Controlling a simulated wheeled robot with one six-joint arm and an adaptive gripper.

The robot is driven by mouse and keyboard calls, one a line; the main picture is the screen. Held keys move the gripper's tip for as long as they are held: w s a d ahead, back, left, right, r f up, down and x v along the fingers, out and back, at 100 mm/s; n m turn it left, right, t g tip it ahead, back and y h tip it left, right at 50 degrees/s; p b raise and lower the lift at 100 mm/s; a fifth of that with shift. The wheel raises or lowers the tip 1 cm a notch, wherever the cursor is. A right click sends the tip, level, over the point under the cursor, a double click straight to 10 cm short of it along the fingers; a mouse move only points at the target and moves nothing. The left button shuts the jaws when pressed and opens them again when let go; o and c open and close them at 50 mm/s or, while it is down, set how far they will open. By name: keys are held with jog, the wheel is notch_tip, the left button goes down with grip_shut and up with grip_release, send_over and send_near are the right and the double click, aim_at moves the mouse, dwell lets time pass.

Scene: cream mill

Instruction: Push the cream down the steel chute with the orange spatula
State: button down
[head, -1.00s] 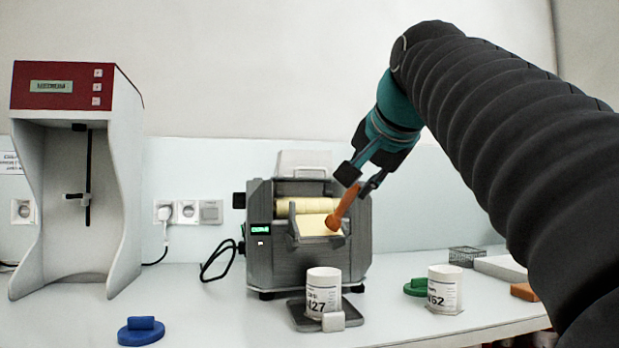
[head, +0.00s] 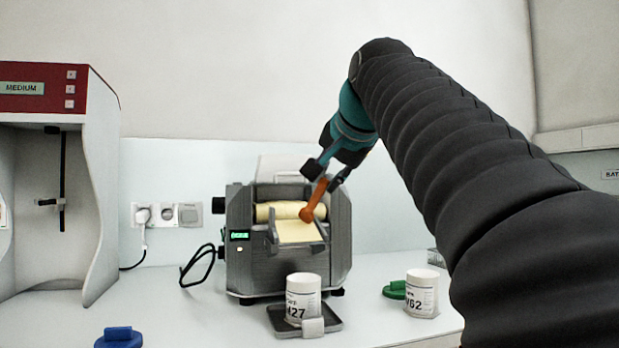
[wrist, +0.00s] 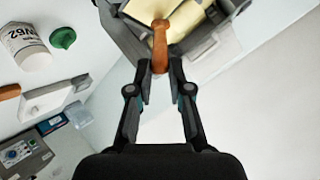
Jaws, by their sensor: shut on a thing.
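My gripper (head: 326,178) is shut on the orange spatula (head: 313,203), which points down toward the mill; the spatula also shows in the wrist view (wrist: 160,50) between the two fingers. The mill (head: 250,262) is a grey machine with cream-coated rollers (head: 290,211). Its steel chute (head: 273,236) slopes out of the front, with a pale yellow layer of cream (head: 300,232) on it. The spatula's tip is over the upper part of the chute, near the roller; I cannot tell whether it touches. A white jar marked 27 (head: 303,290) stands below the chute on a dark tray (head: 327,312).
A second jar marked 62 (head: 421,292) stands to the right, beside a green lid (head: 395,290). A blue lid (head: 118,338) lies front left. A red and white mixer cabinet (head: 100,190) stands at the left. The counter between cabinet and mill is mostly clear.

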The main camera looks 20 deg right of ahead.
notch_tip(320, 180, up, 6)
jog(key=s, duration=0.2)
jog(key=shift+s+f, duration=0.25)
jog(key=shift+s, duration=0.05)
dwell(0.4)
dwell(0.3)
